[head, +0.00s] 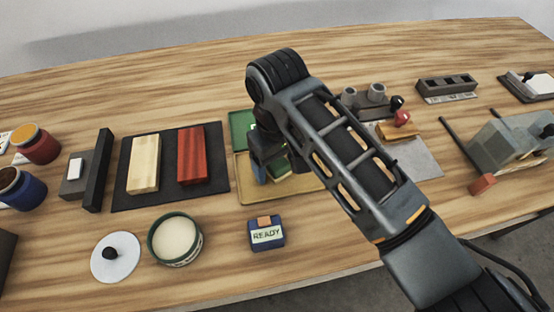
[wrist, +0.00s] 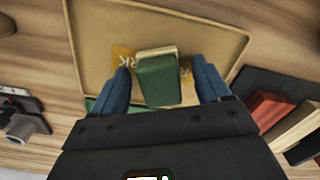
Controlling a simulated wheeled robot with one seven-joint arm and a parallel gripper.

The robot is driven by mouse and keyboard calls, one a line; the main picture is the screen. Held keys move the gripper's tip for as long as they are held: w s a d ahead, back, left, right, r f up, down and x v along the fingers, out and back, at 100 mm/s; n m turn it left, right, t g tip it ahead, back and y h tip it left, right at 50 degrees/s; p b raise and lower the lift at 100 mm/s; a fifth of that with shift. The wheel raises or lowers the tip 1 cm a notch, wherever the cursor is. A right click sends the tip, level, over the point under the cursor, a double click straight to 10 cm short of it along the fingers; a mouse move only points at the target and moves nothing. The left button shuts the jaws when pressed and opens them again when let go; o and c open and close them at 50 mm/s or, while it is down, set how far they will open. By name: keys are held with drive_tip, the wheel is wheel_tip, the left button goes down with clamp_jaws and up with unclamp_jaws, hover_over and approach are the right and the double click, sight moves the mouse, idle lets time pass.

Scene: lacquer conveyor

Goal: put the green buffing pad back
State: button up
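The green buffing pad (wrist: 158,82), a block with a pale edge, is over the tan tray (wrist: 97,55) in the wrist view. A yellow label with partly hidden letters shows behind it. My gripper (wrist: 164,86) points down with one blue finger on each side of the pad. A narrow gap shows between each finger and the pad, so it looks open. In the head view my gripper (head: 268,174) is low over the left part of the tan tray (head: 243,190), and my arm hides most of the pad. A green tray (head: 237,128) adjoins behind.
Left of the tray, a black mat (head: 169,188) holds a pale block (head: 144,164) and a red block (head: 192,154). In front are a blue READY box (head: 267,233), an open round tin (head: 174,240) and a white lid (head: 115,262). Fixtures stand at right.

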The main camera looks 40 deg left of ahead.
sight(277, 161)
drive_tip(key=shift+r, duration=0.1)
wheel_tip(277, 161, up, 12)
idle(0.6)
